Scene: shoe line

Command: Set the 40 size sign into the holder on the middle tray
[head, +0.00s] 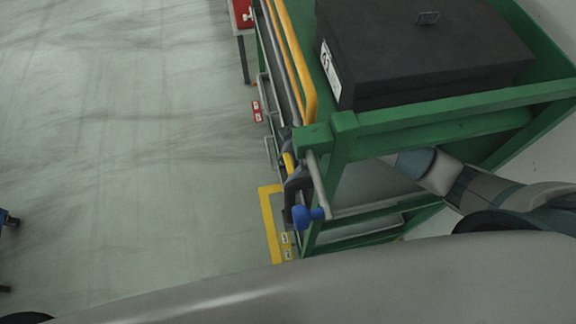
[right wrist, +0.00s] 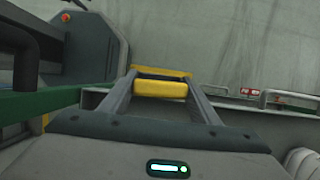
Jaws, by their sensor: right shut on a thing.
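My right gripper (head: 288,166) is at the left side of the green rack, low beside its corner post. It is shut on a yellow piece, which shows between the two fingers in the right wrist view (right wrist: 160,89). It looks like the size sign, but no number on it can be read. In the head view my gripper is partly hidden behind the rack's frame. A grey tray surface (head: 372,188) shows inside the rack. I cannot make out the middle tray's holder. My left gripper is not in view.
The green rack (head: 440,118) carries a black lidded box (head: 425,45) on top. Open floor (head: 120,130) is at left.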

